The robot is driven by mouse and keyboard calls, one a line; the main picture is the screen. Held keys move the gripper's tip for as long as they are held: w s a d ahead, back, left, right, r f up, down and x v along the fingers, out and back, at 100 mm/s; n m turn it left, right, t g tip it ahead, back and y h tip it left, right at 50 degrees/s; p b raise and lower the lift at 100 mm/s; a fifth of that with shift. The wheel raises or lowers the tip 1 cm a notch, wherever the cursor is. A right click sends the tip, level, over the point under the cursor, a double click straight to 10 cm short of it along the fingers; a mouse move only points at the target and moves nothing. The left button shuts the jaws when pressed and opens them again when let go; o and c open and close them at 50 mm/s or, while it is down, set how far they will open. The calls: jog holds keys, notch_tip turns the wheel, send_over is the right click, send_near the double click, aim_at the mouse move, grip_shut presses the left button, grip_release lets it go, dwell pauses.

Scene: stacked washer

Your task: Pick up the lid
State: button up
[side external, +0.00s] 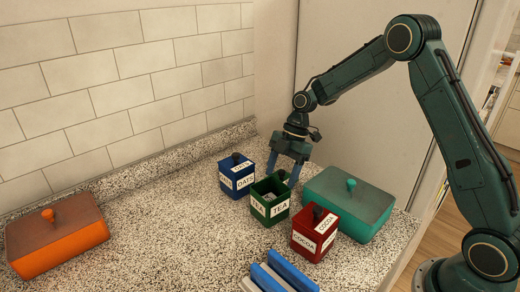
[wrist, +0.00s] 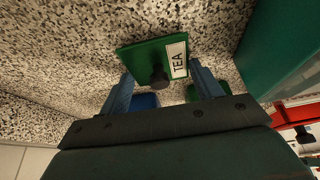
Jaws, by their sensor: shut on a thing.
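The green lid (wrist: 145,58), with a TEA label and a dark round knob, is between my gripper's fingers (wrist: 160,70) in the wrist view. The fingers are shut on its opposite edges. In the side view, my gripper (side external: 282,177) points down just behind the green TEA canister (side external: 278,212), which stands with its top open. The canister and fingers largely hide the lid there, and I cannot tell its height above the counter.
A blue OATS canister (side external: 237,181) stands left of my gripper, and a red COCOA canister (side external: 307,244) stands in front right. A teal lidded box (side external: 367,226) is close on the right. An orange box (side external: 62,250) is far left. The speckled counter (side external: 165,215) between is clear.

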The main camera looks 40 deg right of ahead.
aim_at(282, 172)
jog(key=shift+r, duration=0.1)
notch_tip(282, 172, up, 20)
dwell(0.8)
jog(key=shift+a, duration=0.1)
dwell(0.6)
jog(key=s+a+f, duration=0.2)
jog(key=s+a, duration=0.1)
jog(key=a, duration=0.2)
jog(key=s+a+f+m, duration=0.1)
jog(key=s+a+f, duration=0.1)
jog(key=a, duration=0.4)
jog(key=shift+s+f, duration=0.4)
jog(key=shift+s, duration=0.5)
jog(key=shift+a+f, duration=0.1)
jog(key=shift+f, duration=0.1)
jog(key=shift+f, duration=2.95)
